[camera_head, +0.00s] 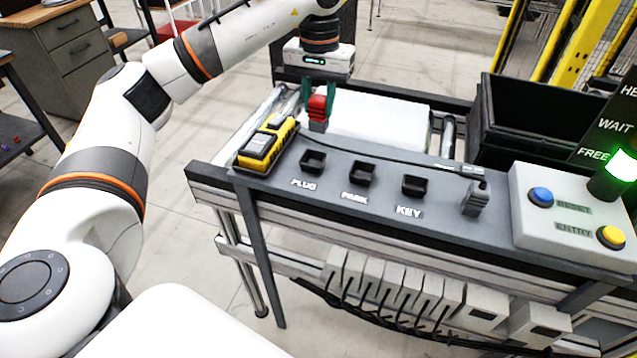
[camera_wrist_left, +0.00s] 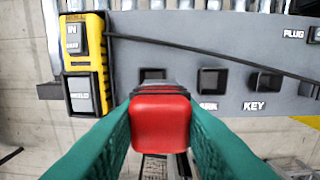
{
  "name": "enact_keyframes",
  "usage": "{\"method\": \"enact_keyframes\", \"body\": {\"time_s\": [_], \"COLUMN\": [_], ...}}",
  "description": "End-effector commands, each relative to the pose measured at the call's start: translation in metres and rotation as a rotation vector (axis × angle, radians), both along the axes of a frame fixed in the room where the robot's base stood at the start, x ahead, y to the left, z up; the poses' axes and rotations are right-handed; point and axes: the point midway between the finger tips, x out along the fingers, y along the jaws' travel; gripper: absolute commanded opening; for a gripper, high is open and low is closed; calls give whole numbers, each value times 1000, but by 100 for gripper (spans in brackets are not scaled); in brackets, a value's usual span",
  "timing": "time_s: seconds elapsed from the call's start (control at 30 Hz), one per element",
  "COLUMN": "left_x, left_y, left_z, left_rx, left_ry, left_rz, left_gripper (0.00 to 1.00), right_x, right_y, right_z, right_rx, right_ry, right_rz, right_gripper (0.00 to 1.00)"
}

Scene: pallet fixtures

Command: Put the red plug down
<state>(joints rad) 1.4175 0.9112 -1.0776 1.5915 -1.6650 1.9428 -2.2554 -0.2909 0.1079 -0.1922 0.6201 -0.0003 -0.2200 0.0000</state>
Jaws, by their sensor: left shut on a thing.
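My left gripper (camera_head: 318,100) is shut on the red plug (camera_head: 317,106), which has a red top and a dark grey lower part. The plug is upright, above the panel's back edge between the yellow device and the white plate. In the left wrist view the red plug (camera_wrist_left: 160,122) sits between the green fingers. Three dark square sockets stand on the grey panel: the PLUG socket (camera_head: 313,161), the PARK socket (camera_head: 362,173) and the KEY socket (camera_head: 414,186). All three look empty. The plug hides part of the PLUG socket in the wrist view. My right gripper is out of view.
The yellow and black device (camera_head: 262,147) lies at the panel's left end, with a dark cable running right to a grey connector (camera_head: 475,198). A button box (camera_head: 570,215) and lit green lamp (camera_head: 621,166) stand at right. A black bin (camera_head: 535,115) is behind.

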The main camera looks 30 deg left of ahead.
Motion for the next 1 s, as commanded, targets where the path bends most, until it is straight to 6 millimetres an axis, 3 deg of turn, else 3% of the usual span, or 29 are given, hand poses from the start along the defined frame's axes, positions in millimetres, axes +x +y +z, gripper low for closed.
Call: {"method": "enact_keyframes", "body": {"time_s": [0.37, 0.73, 1.0], "left_x": [-2, -1, -1], "left_y": [7, 7, 7], "left_z": [-53, -96, -100], "left_rx": [-1, -2, -1], "left_ry": [4, 3, 0], "left_rz": [-13, -12, -12], "left_gripper": [7, 7, 7], "right_x": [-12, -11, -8], "right_y": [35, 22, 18], "right_z": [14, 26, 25], "right_rx": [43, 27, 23], "right_ry": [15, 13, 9], "right_rz": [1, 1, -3], "right_gripper": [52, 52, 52]}}
